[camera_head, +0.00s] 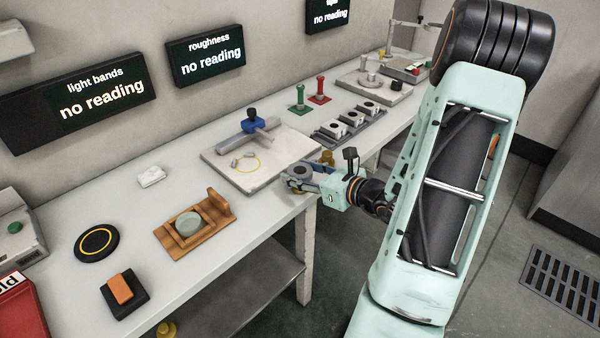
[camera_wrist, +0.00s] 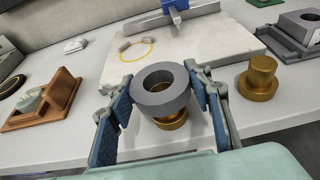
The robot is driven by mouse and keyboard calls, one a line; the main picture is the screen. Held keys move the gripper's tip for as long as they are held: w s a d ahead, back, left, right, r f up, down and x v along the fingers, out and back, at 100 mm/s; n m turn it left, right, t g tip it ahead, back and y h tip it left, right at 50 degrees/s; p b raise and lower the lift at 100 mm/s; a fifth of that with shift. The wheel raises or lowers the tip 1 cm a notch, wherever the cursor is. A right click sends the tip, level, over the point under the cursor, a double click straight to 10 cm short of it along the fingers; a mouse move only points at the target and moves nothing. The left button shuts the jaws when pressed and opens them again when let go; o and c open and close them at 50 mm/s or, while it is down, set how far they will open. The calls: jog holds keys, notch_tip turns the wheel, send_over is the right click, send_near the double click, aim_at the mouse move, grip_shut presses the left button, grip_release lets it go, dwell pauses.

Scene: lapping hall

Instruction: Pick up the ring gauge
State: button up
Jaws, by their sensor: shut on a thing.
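The ring gauge is a thick dark grey ring with a round hole; it shows in the wrist view (camera_wrist: 161,101) between my finger pads and in the head view (camera_head: 301,171). My gripper (camera_wrist: 160,103) is shut on the ring gauge, with a blue pad on each side of it. In the head view my gripper (camera_head: 302,178) is at the front edge of the bench. A brass piece (camera_wrist: 172,122) shows under the ring; I cannot tell whether they touch.
A second brass stepped piece (camera_wrist: 258,79) stands to the right. A pale stone plate (camera_head: 235,172) with a blue-knobbed fixture (camera_head: 252,118) lies behind my gripper. A wooden stand (camera_head: 170,238) is left. The bench (camera_head: 135,205) has free room at the left.

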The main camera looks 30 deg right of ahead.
jog(key=shift+r, duration=0.1)
jog(key=shift+c, duration=0.2)
jog(key=shift+r, duration=0.4)
notch_tip(320, 180, up, 3)
jog(key=shift+f+p, duration=0.2)
jog(key=shift+p, duration=0.3)
jog(key=s+r+b, duration=0.2)
jog(key=s+r, duration=0.7)
jog(key=s, duration=0.5)
jog(key=shift+r+b, duration=0.2)
jog(key=shift+b, duration=0.2)
jog(key=w+a+f+n+g+y, duration=0.1)
jog(key=w+a+f+n+y, duration=0.1)
jog(key=w+a+f, duration=0.1)
jog(key=w+a+f+n+g+y+p, duration=0.1)
jog(key=w+a+f+n+g+y, duration=0.1)
jog(key=w+a, duration=0.4)
jog(key=w+a+f+n+g+y, duration=0.2)
jog(key=w+a+f+n+y, duration=0.1)
jog(key=a, duration=0.3)
jog(key=shift+w+f, duration=0.45)
jog(key=shift+w, duration=0.2)
notch_tip(320, 180, up, 13)
jog(key=p, duration=2)
jog(key=shift+r, duration=0.15)
